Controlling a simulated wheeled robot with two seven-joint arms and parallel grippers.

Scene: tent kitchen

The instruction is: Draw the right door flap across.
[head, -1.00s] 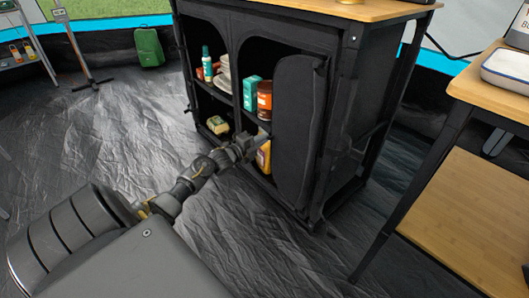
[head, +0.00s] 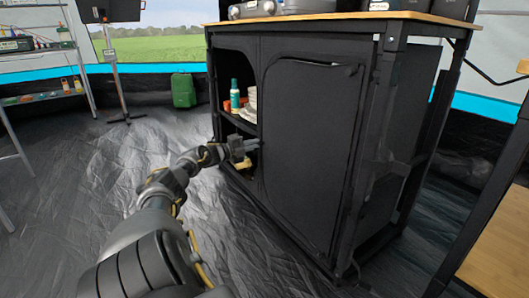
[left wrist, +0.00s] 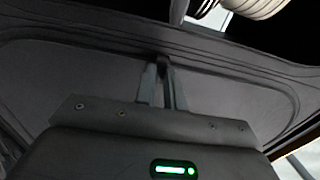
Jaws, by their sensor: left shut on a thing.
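The right door flap (head: 312,150) is a black fabric panel on the black cabinet (head: 372,130). It lies across the right opening and hides the shelves behind it. My left gripper (head: 250,148) is at the flap's left edge, near mid height, beside the cabinet's middle divider. In the left wrist view, my left gripper's fingers (left wrist: 163,82) are shut on the edge of the flap (left wrist: 90,75), at what looks like a small dark pull. My right gripper is not in view.
The left opening is uncovered and shows a teal bottle (head: 235,95) and stacked plates (head: 251,98). A wooden-topped table (head: 500,240) stands at the right. A green case (head: 184,90) and a stand (head: 118,75) are at the back left. Floor left of the cabinet is clear.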

